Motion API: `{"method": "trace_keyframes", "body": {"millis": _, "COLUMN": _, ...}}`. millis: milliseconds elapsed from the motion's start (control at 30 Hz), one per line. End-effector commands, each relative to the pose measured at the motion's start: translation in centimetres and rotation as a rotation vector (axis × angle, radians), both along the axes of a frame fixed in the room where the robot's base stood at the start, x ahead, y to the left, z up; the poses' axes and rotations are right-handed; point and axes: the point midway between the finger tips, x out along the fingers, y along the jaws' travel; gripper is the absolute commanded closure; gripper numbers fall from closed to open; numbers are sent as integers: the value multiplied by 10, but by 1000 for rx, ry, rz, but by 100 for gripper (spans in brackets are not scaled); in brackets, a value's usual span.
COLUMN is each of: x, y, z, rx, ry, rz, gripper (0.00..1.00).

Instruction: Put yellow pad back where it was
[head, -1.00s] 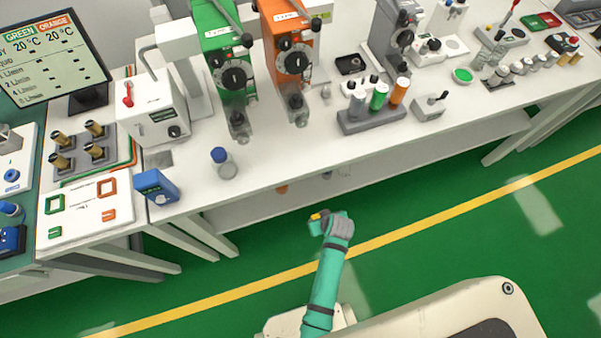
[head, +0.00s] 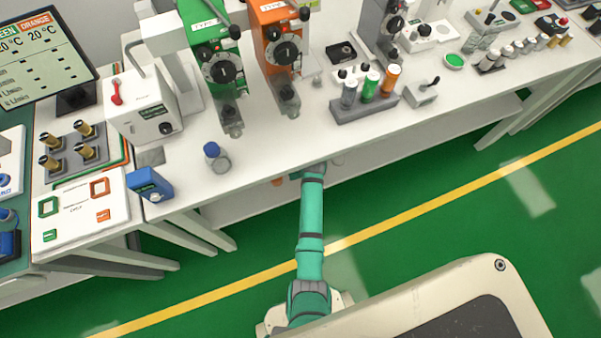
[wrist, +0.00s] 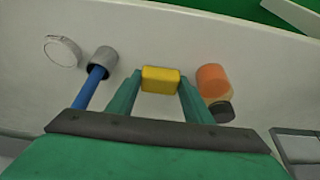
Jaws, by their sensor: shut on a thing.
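The yellow pad (wrist: 160,79) is a small block held between the two green fingers of my gripper (wrist: 159,86) in the wrist view. Beneath or behind it is a pale shelf surface (wrist: 235,45). In the head view my arm reaches to the front edge of the white bench, and its end goes in under the bench top, over the lower shelf (head: 235,205). The pad and fingertips are hidden there. I cannot tell whether the pad touches the shelf.
In the wrist view, a grey cylinder with a blue shaft (wrist: 97,75) lies left of the pad and an orange cylinder with a dark end (wrist: 213,82) lies close on the right. A pale round disc (wrist: 62,50) is farther left. The bench top (head: 270,140) overhangs my arm.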

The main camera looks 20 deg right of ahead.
Motion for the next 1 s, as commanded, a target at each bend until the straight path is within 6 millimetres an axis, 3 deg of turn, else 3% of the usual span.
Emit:
{"method": "trace_keyframes", "body": {"millis": 333, "x": 2, "y": 0, "z": -32, "rx": 0, "ry": 2, "rz": 0, "gripper": 75}}
{"method": "trace_keyframes", "body": {"millis": 733, "x": 1, "y": -2, "z": -37, "rx": -1, "ry": 1, "rz": -4, "gripper": 75}}
{"method": "trace_keyframes", "body": {"millis": 767, "x": 1, "y": -3, "z": -37, "rx": 0, "ry": 1, "rz": -4, "gripper": 49}}
{"method": "trace_keyframes", "body": {"millis": 800, "x": 1, "y": -4, "z": -37, "rx": -1, "ry": 0, "rz": -6, "gripper": 40}}
{"method": "trace_keyframes", "body": {"millis": 833, "x": 1, "y": -4, "z": -37, "rx": -1, "ry": 0, "rz": -6, "gripper": 35}}
{"method": "trace_keyframes", "body": {"millis": 1000, "x": 1, "y": -2, "z": -37, "rx": 0, "ry": 1, "rz": -3, "gripper": 35}}
